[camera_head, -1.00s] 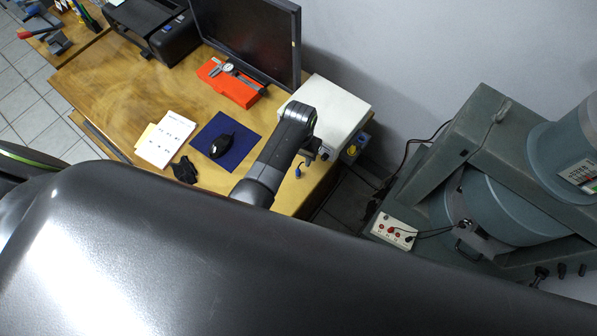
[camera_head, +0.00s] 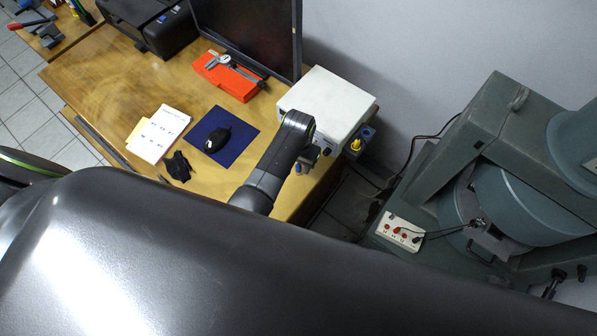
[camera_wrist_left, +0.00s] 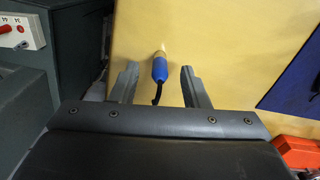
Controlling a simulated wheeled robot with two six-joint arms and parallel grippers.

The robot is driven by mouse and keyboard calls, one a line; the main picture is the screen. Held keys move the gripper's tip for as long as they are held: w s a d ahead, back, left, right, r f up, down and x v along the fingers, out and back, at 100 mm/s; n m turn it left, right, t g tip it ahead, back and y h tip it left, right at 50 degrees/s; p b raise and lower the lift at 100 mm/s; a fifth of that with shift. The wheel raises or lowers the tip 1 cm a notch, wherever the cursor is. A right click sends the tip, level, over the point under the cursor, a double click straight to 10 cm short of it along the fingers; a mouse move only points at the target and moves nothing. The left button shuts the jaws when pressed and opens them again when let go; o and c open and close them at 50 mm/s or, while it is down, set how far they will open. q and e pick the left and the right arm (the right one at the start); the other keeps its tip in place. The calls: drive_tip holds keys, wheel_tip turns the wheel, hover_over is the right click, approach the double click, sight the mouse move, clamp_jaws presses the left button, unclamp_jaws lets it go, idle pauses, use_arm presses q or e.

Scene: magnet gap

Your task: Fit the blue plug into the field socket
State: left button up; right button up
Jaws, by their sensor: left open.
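The blue plug (camera_wrist_left: 160,68) lies on the wooden desk with a pale tip and a dark cable, between the fingers of my open left gripper (camera_wrist_left: 160,73) in the left wrist view. Neither finger appears to touch it. In the head view my left gripper (camera_head: 307,160) is near the desk's right end, and the blue plug (camera_head: 298,168) shows as a small spot beside it. A white terminal panel (camera_head: 398,233) with red and black sockets is on the green magnet; I cannot tell which one is the field socket. My right gripper is not in view.
A mouse on a dark blue mat (camera_head: 240,140) lies left. The magnet frame (camera_head: 465,120) stands right, across a floor gap.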

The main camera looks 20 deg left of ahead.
use_arm(q)
drive_tip(key=shift+f, duration=0.15)
clamp_jaws()
idle(0.4)
